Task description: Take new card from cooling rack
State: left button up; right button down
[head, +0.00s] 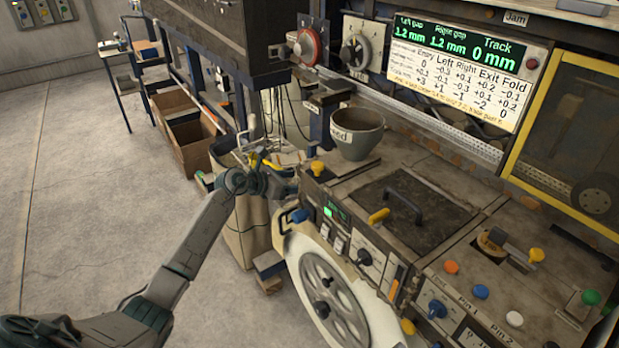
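My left gripper (284,182) is at the machine's left front corner, at the end of the arm coming in from the lower left. It is in front of a pale sack or bin (247,225) with yellow-handled items at its top. The fingers are small and dark against the clutter, so I cannot tell whether they are open or shut, or whether they hold anything. I cannot make out a cooling rack or a new card with certainty. My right gripper is not in view.
A grey bucket (356,133) stands on the machine top beside a dark hatch with a handle (404,205). A large handwheel (334,297) is on the front. Coloured buttons and knobs lie at right. Wooden crates (190,140) stand behind; the floor at left is clear.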

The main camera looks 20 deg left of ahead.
pick_arm(q)
jog(key=shift+w+d, duration=0.1)
jog(key=shift+w, duration=0.1)
jog(key=shift+f, duration=0.1)
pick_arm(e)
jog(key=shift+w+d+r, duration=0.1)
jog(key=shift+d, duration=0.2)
pick_arm(q)
jog(key=c, duration=1.3)
